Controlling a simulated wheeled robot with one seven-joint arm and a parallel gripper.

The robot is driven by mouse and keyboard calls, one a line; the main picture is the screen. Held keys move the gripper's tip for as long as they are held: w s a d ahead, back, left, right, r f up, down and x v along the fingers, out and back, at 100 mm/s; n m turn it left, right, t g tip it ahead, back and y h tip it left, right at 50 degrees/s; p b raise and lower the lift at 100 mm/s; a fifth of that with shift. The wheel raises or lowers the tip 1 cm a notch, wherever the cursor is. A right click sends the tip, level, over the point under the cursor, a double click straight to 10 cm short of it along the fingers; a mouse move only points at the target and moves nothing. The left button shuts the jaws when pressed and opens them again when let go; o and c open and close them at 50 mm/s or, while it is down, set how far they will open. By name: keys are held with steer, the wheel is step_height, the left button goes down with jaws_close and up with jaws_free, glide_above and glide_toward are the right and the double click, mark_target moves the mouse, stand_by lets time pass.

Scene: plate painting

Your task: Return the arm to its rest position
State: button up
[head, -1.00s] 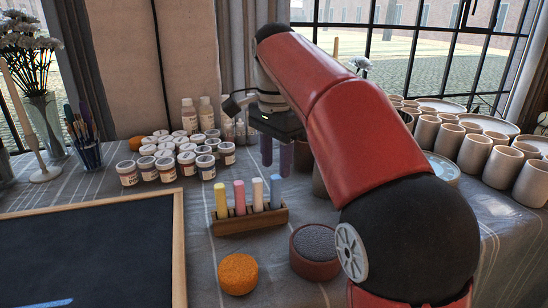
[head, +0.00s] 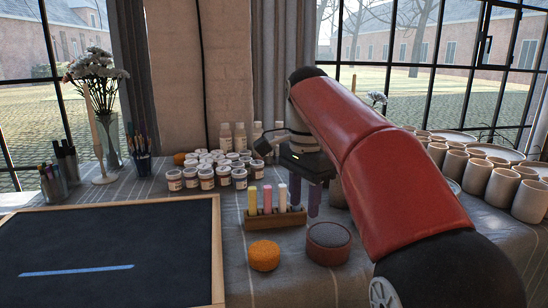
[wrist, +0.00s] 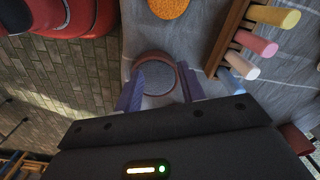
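My gripper (head: 305,197) hangs above the table just behind and right of the chalk holder (head: 262,221). Its two purple fingers are apart with nothing between them; they also show open in the wrist view (wrist: 163,90). Yellow (head: 252,200), pink (head: 267,199) and white (head: 282,198) chalks stand in the wooden holder. A blue chalk (wrist: 239,65) also stands there in the wrist view; in the head view a finger seems to cover it. My red arm reaches in from the lower right.
A framed blackboard (head: 110,240) with a blue line (head: 77,270) lies left. An orange sponge (head: 264,256) and a round dark-topped pad (head: 328,243) lie in front. Paint jars (head: 208,178) stand behind, brush cups (head: 140,165) left, beige cups (head: 500,187) right.

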steer(key=s+d+f+n+t, duration=0.2)
steer(key=s+d+f+n, duration=0.2)
steer(key=s+f, duration=0.4)
steer(key=s+d+f+n+t, duration=0.3)
steer(key=s+d+f+n, duration=0.2)
steer(key=s, duration=0.9)
step_height(320, 180, down, 3)
steer(key=shift+d+f+n+t, duration=0.1)
steer(key=shift+d+n+t, duration=0.2)
steer(key=shift+n, duration=0.8)
steer(key=shift+s, duration=0.1)
